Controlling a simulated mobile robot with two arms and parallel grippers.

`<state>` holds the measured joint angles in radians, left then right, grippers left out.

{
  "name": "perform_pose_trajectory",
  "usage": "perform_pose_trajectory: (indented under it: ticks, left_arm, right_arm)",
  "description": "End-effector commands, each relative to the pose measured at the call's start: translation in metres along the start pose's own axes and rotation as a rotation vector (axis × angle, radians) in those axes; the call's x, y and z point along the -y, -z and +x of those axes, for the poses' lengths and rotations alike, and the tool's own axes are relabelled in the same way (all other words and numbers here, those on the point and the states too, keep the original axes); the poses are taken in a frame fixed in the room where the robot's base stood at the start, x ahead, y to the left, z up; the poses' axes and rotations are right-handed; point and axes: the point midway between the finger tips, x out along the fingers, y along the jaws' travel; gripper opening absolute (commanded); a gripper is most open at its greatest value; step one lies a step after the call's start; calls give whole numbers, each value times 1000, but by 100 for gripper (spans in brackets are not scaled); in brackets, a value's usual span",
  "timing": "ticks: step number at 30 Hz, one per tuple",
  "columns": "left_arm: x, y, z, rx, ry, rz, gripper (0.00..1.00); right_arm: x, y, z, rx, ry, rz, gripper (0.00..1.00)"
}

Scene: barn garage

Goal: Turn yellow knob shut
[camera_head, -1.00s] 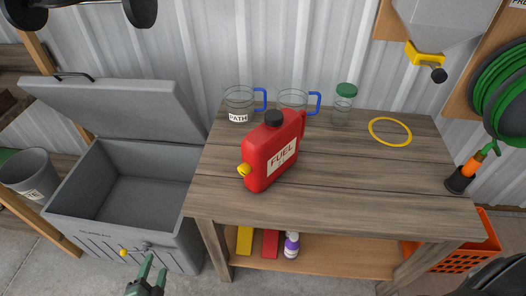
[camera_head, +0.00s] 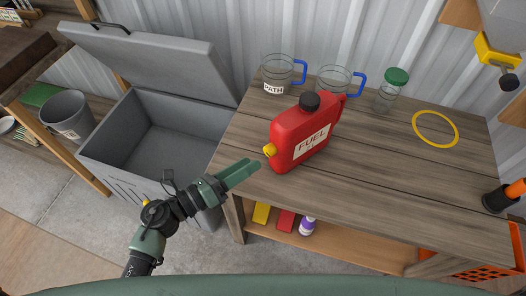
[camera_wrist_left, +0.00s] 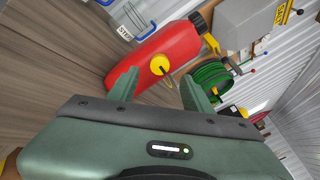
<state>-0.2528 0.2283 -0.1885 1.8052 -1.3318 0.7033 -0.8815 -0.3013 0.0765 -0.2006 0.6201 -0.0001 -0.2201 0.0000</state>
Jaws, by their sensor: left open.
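A red fuel can (camera_head: 301,138) stands upright on the wooden workbench, with a black cap on top and a white FUEL label. A yellow knob (camera_head: 269,150) sticks out of its left side, low down. My left gripper (camera_head: 250,168) is open and empty just left of and a little below the knob, not touching it. In the left wrist view the knob (camera_wrist_left: 159,65) shows ahead, between and beyond the two open fingers (camera_wrist_left: 160,88), with a dark mark on its face. My right gripper is not in view.
Two clear mugs with blue handles (camera_head: 277,74) and a green-lidded jar (camera_head: 389,92) stand behind the can. A yellow ring (camera_head: 436,128) lies on the workbench (camera_head: 380,190). An open grey chest (camera_head: 160,135) is at the left. Bottles stand on the lower shelf.

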Motion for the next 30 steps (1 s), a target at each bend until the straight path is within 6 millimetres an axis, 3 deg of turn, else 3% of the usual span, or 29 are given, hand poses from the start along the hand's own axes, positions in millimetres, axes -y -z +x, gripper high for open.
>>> perform_pose_trajectory:
  ticks: [3,9,20,26,30]
  left_arm:
    - [2,-3,22,4,1,-3,50]
    - [0,-2,46,4,-1,-4,50]
    - [0,-1,53,3,-2,-4,50]
    - [-1,-1,52,3,-2,-4,0]
    - [0,-1,52,3,-2,-6,0]
  right_arm:
    - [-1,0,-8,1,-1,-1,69]
    - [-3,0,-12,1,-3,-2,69]
    - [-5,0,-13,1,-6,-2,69]
    - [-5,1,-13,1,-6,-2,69]
    - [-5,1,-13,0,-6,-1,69]
